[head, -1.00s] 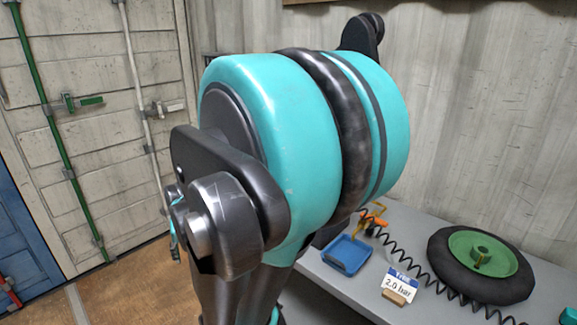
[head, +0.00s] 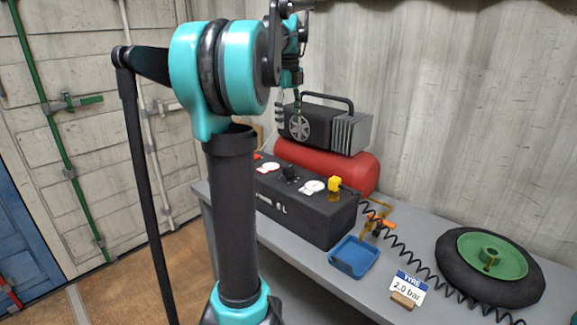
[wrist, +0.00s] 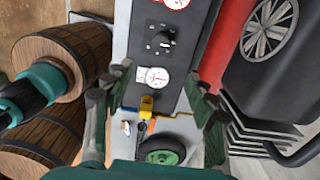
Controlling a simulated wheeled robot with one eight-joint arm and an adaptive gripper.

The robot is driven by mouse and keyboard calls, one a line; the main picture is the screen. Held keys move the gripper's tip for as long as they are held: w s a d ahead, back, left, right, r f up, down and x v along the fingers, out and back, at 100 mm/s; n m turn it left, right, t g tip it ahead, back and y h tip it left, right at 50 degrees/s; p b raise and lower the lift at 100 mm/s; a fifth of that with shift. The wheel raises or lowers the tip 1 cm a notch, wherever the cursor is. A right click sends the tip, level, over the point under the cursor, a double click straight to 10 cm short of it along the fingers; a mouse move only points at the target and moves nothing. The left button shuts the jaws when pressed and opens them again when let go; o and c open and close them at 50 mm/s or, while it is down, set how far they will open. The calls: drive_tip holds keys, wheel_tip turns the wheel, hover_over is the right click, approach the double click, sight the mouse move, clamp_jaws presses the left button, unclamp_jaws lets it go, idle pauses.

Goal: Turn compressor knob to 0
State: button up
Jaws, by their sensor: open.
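The compressor has a black control box (head: 320,215) in front of a red tank (head: 350,172) and stands on the grey bench. Its black knob (head: 291,173) sits on top of the box between two white gauges. The knob also shows in the wrist view (wrist: 160,41), unobstructed, with a light mark beside it; its setting is too small to read. My gripper (head: 289,121) is open and empty, pointing down above the box, apart from the knob. In the wrist view, my gripper's fingers (wrist: 158,78) stand on either side of the lower gauge (wrist: 152,77), with the knob beyond them.
A black motor (head: 322,125) with a handle stands on the tank, close beside my gripper. A yellow fitting (head: 334,185) joins a coiled hose. A blue tray (head: 354,257), a "2.0 bar" sign (head: 408,287) and a wheel (head: 490,265) lie right. Wooden barrels (wrist: 60,60) stand off the bench.

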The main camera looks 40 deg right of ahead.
sight(289, 166)
wheel_tip(289, 166, down, 17)
idle(0.5)
drive_tip(key=shift+c, duration=0.6)
drive_tip(key=c, duration=1)
drive_tip(key=shift+c, duration=0.2)
